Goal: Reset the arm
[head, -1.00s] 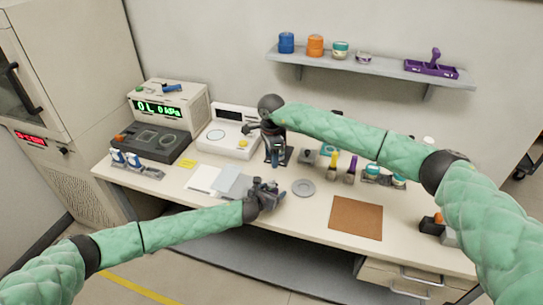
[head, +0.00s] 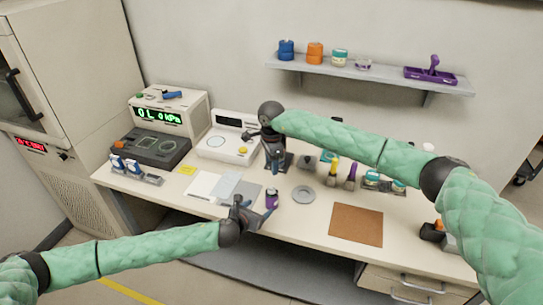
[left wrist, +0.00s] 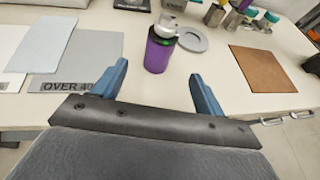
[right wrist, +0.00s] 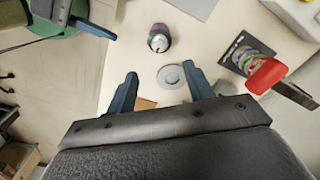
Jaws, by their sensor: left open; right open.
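A small purple container (head: 271,198) with a light lid stands upright on the bench near its front edge. It also shows in the left wrist view (left wrist: 160,50) and the right wrist view (right wrist: 159,38). My left gripper (head: 255,214) is open and empty, just in front of the container and apart from it; in the left wrist view its fingers (left wrist: 158,73) spread to either side below it. My right gripper (head: 275,163) is open and empty, pointing down above the bench behind the container; its spread fingers (right wrist: 158,83) show in the right wrist view.
A grey disc (head: 303,194) and a brown mat (head: 356,225) lie right of the container. Pale plates (head: 203,184) lie left of it. A white balance (head: 225,146) and several bottles stand behind. A wall shelf (head: 370,71) is above.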

